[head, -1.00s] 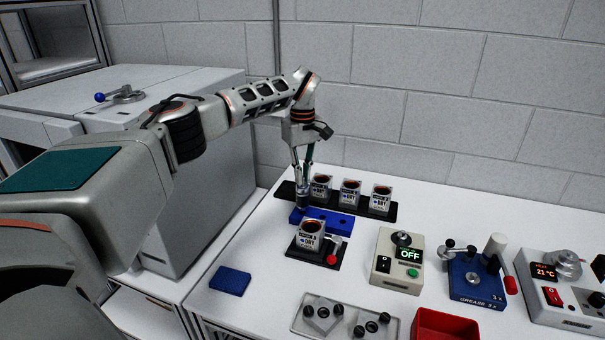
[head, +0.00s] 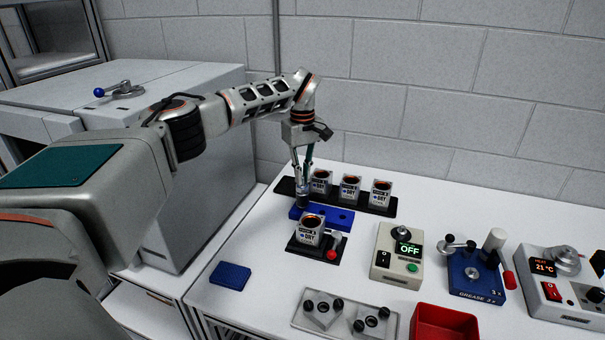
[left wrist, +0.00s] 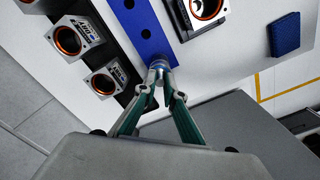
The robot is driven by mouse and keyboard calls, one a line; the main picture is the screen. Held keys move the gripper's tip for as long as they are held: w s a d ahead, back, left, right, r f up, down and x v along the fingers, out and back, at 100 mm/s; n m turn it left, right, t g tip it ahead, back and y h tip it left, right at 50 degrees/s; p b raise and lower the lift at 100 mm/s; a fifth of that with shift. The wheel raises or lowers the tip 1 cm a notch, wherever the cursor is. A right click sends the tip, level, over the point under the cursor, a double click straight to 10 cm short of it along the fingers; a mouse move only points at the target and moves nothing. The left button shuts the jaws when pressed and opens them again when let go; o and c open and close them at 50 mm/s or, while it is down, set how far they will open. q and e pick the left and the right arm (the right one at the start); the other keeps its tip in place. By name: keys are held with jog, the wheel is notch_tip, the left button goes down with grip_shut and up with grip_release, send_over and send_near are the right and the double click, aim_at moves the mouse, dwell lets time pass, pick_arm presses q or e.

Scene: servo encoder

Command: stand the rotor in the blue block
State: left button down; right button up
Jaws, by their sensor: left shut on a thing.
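The blue block (head: 338,219) lies on the white table, long and flat, with round holes in its top; it also shows in the left wrist view (left wrist: 139,22). My left gripper (head: 303,181) points down over the block's left end. Its green-backed fingers (left wrist: 160,88) are shut on the rotor (head: 303,199), a small grey and dark upright cylinder. In the left wrist view the rotor (left wrist: 159,66) is mostly hidden by the fingertips. The rotor's lower end is at the block's end hole; I cannot tell how deep it sits. My right gripper is out of view.
Behind the block is a black rack (head: 286,188) with three labelled cups. In front is a black stand with a cup (head: 310,230) and a red-knobbed lever. A dark blue pad (head: 230,277), a switch box (head: 397,267), a grease unit (head: 476,283) and a red bin (head: 444,325) stand around.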

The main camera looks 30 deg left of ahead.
pick_arm(q)
jog(key=shift+f, duration=0.5)
jog(key=c, duration=2)
grip_release()
jog(key=shift+c, duration=0.2)
jog(key=o, duration=0.3)
jog(key=shift+f, duration=0.15)
